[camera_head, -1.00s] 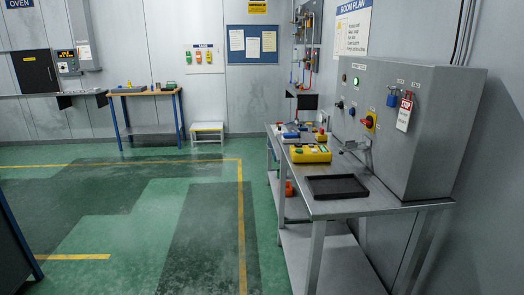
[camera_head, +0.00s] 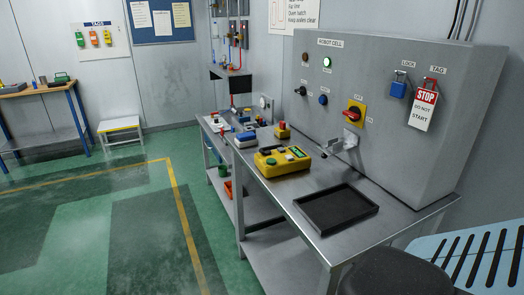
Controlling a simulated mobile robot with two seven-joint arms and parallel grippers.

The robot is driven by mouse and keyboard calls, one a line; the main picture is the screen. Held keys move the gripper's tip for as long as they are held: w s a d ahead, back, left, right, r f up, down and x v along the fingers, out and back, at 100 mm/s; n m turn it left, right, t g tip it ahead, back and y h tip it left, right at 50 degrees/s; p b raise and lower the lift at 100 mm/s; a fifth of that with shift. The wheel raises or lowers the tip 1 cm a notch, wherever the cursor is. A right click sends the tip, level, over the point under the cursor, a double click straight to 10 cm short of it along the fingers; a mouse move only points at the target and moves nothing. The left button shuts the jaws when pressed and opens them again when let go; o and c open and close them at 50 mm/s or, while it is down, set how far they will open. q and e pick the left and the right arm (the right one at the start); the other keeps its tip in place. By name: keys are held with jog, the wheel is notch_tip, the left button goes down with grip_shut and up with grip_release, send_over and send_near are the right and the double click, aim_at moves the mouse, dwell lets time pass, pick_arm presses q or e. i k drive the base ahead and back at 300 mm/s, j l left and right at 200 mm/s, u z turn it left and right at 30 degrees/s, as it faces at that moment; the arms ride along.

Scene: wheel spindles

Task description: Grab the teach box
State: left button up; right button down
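Neither of my grippers shows in the head view, and nothing is seen touching the box.
An empty black tray (camera_head: 368,208) lies on the bench. A small yellow box with a red button (camera_head: 282,130) stands behind the teach box. The grey cell cabinet (camera_head: 400,130) rises behind. A dark rounded shape (camera_head: 382,274) and light blue slotted panel (camera_head: 424,248) fill the lower right.

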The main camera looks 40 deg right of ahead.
aim_at(301, 160)
jog(key=i, duration=2.7)
jog(key=z, duration=3.85)
